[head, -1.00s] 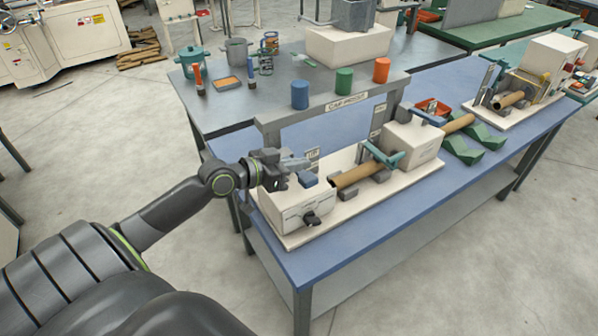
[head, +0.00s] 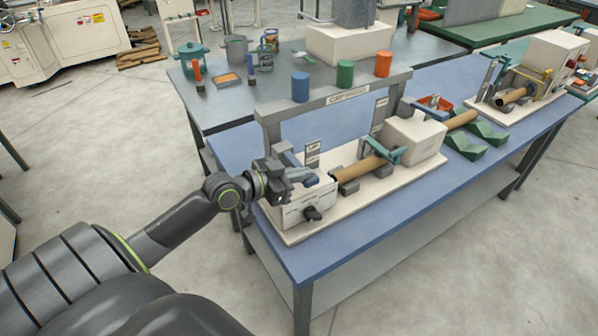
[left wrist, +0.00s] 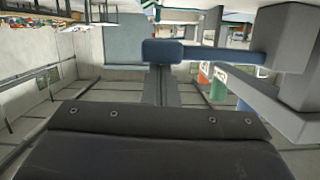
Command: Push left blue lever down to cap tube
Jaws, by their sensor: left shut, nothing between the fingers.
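The left blue lever (head: 285,149) is at the left white end box (head: 305,206) of the winder, partly hidden by my gripper in the head view. In the left wrist view its blue handle (left wrist: 162,51) is just beyond my fingertips, with a grey-blue bar running right. My left gripper (head: 309,178) is shut and empty, low over the left box, close to the lever; I cannot tell if it touches. The brown tube (head: 362,169) lies between the two end boxes, with a teal clamp lever (head: 390,154) at its right part. My right gripper is not in view.
A grey frame (head: 340,97) with a sign stands behind the winder. Green cradles (head: 478,140) lie on the right. The blue table's front strip (head: 380,222) is clear.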

